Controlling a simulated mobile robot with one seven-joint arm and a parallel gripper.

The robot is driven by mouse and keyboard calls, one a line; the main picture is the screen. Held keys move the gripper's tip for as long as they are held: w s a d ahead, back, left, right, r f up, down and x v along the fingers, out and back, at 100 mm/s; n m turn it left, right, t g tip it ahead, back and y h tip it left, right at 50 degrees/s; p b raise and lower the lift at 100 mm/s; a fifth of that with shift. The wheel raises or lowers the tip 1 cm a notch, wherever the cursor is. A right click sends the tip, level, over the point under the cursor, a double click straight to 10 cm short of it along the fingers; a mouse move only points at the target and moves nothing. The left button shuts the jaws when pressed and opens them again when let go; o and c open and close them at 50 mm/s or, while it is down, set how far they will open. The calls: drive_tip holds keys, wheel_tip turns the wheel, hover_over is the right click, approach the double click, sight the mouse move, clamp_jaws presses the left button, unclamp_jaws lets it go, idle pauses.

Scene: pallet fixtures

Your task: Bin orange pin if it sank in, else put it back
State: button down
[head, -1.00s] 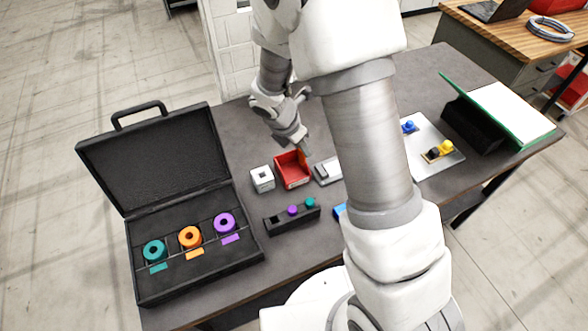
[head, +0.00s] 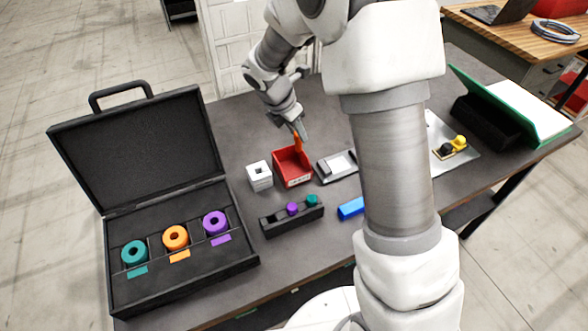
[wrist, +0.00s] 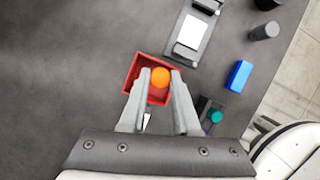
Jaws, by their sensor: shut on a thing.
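My gripper (head: 299,129) is shut on the orange pin (head: 298,144), which hangs upright or nearly so below the fingers. In the wrist view the orange pin (wrist: 160,77) shows as a round end between the fingertips. The red bin (head: 294,181) is an open box on the table. The pin is over or just behind the bin's back part in the head view, and the wrist view shows it in front of the red bin (wrist: 131,77). The black rack (head: 272,228) holds a purple pin (head: 292,208) and a teal pin (head: 312,200); its left slot looks empty.
A white block with a square hole (head: 259,176) stands left of the bin. A grey fixture with a pale plate (head: 337,167) and a blue block (head: 351,208) lie to the right. An open black case (head: 139,158) with teal, orange and purple rings fills the left side.

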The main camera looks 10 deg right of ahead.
sight(297, 146)
drive_tip(key=shift+f+b, duration=2.4)
drive_tip(key=shift+f, duration=0.35)
drive_tip(key=c, duration=0.6)
unclamp_jaws()
drive_tip(key=shift+o, duration=0.2)
drive_tip(key=p+v, duration=0.1)
drive_tip(key=v, duration=1.6)
drive_tip(key=shift+s+a+r, duration=0.15)
drive_tip(key=shift+a+r, duration=0.05)
